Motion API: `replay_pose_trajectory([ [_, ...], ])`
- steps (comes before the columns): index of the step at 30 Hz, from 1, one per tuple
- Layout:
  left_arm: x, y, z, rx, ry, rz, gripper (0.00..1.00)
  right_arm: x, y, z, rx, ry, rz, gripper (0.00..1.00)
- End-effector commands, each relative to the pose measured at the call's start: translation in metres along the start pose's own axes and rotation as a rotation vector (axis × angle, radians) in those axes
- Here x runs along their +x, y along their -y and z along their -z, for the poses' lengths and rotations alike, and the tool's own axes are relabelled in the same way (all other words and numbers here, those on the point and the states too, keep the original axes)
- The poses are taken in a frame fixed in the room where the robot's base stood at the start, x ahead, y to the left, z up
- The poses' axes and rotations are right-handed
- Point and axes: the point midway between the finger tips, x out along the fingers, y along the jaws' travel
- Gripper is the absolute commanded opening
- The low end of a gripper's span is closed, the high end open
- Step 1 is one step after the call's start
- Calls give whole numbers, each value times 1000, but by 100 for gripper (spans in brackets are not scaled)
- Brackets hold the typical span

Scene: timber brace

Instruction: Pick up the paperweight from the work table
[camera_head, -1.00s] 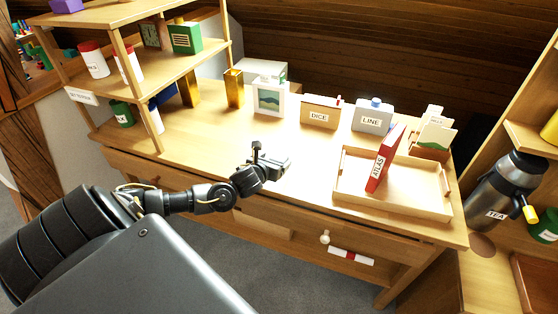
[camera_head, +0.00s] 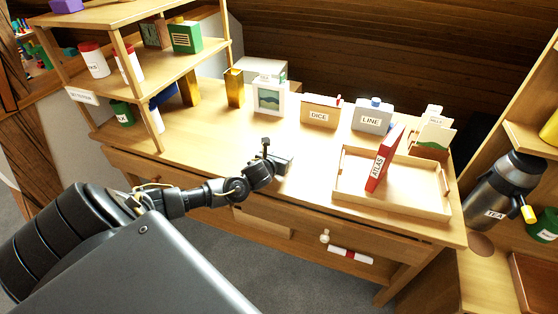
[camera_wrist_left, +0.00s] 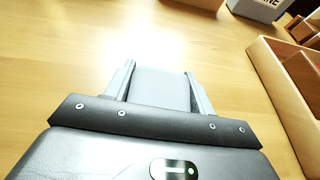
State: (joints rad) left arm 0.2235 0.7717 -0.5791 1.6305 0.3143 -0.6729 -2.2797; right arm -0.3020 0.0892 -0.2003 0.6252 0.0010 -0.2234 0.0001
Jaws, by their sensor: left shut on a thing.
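My left gripper (camera_head: 278,158) is over the front middle of the work table (camera_head: 205,138). In the left wrist view its two fingers stand on either side of a plain grey block (camera_wrist_left: 162,90), and they are shut on it. The block appears to be the paperweight. Its far end blends into the bright glare on the wood, and I cannot tell its full shape. In the head view the gripper mostly hides it. My right gripper is not in view.
A tray (camera_head: 418,198) with a red ATLAS book (camera_head: 380,165) stands to the gripper's right. Behind are a picture frame (camera_head: 268,97), a DICE box (camera_head: 320,112) and a LINE box (camera_head: 371,117). Shelves rise at the left. The table around the gripper is clear.

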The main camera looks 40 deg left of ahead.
Motion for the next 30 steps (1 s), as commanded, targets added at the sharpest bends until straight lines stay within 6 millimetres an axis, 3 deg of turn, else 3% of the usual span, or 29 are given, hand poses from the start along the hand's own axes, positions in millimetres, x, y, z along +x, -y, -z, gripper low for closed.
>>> replay_pose_trajectory([
  [3,0,0,-1,0,2,0,21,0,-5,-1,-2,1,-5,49],
  [11,-1,0,-3,0,2,0,21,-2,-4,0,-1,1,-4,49],
  [17,-6,0,-16,0,2,0,21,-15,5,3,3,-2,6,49],
  [22,-19,2,-41,0,2,1,21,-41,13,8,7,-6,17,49],
  [30,-73,34,-82,-4,0,4,21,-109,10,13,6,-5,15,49],
])
